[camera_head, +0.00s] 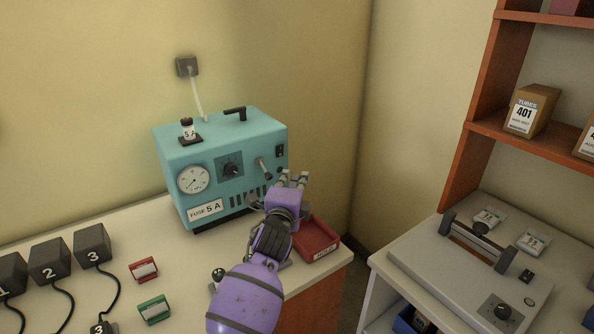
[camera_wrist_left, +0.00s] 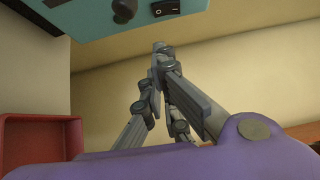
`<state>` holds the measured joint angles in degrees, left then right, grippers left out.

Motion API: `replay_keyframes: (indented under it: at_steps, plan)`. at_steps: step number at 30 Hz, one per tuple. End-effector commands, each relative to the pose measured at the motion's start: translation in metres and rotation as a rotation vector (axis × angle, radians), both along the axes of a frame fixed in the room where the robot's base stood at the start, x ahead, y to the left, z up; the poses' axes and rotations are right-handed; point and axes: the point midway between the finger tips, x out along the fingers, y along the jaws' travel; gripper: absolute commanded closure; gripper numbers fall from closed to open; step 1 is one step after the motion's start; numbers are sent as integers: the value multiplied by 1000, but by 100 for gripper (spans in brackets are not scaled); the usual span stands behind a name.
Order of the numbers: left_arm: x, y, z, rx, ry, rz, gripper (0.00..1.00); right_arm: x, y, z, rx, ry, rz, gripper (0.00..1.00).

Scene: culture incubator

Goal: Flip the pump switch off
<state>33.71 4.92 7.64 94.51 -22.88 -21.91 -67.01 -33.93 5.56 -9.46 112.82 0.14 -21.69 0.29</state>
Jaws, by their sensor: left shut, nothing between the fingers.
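The teal pump box (camera_head: 225,160) stands on the left bench against the wall, with a gauge, a knob and a lever-like part (camera_head: 263,168) on its front. A small black rocker switch (camera_head: 280,151) sits at the upper right of that front. The switch (camera_wrist_left: 165,8) also shows at the top edge of the left wrist view; its position is too small to tell. My left gripper (camera_head: 293,178) is shut and empty. Its fingertips (camera_wrist_left: 160,50) are in front of the box's right side, below the switch and apart from it. My right gripper is not in view.
A red tray (camera_head: 318,237) lies on the bench beside my left gripper. A cord runs from the box to a wall socket (camera_head: 187,66). Black numbered blocks (camera_head: 50,260) stand at left. A grey device (camera_head: 470,270) is on the right bench, across a gap.

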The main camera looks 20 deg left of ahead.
Motion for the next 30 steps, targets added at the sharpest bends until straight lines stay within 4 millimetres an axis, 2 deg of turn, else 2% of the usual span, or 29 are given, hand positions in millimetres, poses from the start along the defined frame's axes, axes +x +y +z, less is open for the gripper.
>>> replay_keyframes:
  at_steps: [3, 10, 15, 30]
  plan:
    - [-28, -2, -4, 1, 2, 2, 100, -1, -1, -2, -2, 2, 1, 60]
    - [-59, -6, -6, 0, 1, 1, 100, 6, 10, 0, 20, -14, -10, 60]
    - [-65, -7, -6, 0, 1, 2, 100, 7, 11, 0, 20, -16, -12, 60]
    - [-65, -7, -6, 0, 0, 1, 100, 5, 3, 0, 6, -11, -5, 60]
